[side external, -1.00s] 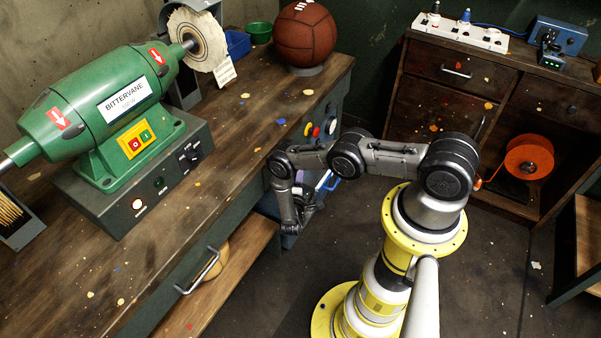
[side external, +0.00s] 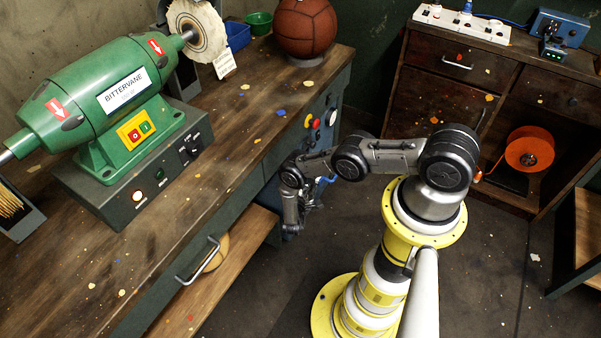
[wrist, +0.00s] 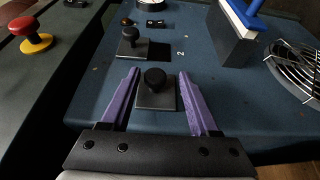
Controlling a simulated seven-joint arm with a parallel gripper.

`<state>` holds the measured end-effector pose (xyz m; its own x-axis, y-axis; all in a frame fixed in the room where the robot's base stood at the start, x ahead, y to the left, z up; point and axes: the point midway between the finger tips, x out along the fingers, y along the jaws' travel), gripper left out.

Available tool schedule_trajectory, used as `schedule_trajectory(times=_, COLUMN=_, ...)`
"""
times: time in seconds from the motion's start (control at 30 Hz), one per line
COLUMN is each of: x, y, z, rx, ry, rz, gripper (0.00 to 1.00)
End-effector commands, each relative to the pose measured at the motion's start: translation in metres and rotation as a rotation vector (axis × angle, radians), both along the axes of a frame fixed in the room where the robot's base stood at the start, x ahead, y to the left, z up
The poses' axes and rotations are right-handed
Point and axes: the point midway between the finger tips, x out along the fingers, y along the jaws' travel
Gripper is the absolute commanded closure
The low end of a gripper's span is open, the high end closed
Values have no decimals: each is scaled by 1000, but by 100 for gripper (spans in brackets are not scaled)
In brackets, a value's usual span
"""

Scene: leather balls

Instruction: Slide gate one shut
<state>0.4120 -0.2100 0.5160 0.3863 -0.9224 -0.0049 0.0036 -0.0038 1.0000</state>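In the wrist view, a round black knob on a square dark plate (wrist: 155,98) sits on the blue panel (wrist: 225,108). A second black knob on a similar plate (wrist: 129,42) is farther back, with a "2" printed to its right. No number shows by the nearer knob. My gripper (wrist: 159,76) is open, with one purple finger on each side of the nearer knob and its plate. I cannot tell whether the fingers touch it. In the side view, my gripper (side external: 291,212) is low beside the bench front; its fingers and the knobs are not clear there.
In the wrist view, a red mushroom button (wrist: 30,34) stands at left, a box with a blue handle (wrist: 233,30) at upper right and a round fan grille (wrist: 296,70) at right. In the side view, the bench (side external: 215,165) carries a green grinder (side external: 105,100) and leather ball (side external: 304,28).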

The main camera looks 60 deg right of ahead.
Motion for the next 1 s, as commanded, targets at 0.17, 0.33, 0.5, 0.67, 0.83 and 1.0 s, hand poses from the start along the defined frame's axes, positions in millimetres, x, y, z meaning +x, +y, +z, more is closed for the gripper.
schedule_trajectory(times=0.17, x=0, y=0, z=1, rx=-2, ry=-2, rz=-2, gripper=37)
schedule_trajectory(times=0.33, x=-1, y=3, z=1, rx=-2, ry=-2, rz=-1, gripper=37)
schedule_trajectory(times=0.5, x=-8, y=22, z=1, rx=-3, ry=-1, rz=2, gripper=37)
schedule_trajectory(times=0.67, x=-20, y=53, z=1, rx=-3, ry=-1, rz=5, gripper=37)
schedule_trajectory(times=0.83, x=-34, y=85, z=1, rx=-3, ry=-1, rz=5, gripper=37)
schedule_trajectory(times=1.0, x=-44, y=110, z=1, rx=-2, ry=-2, rz=3, gripper=37)
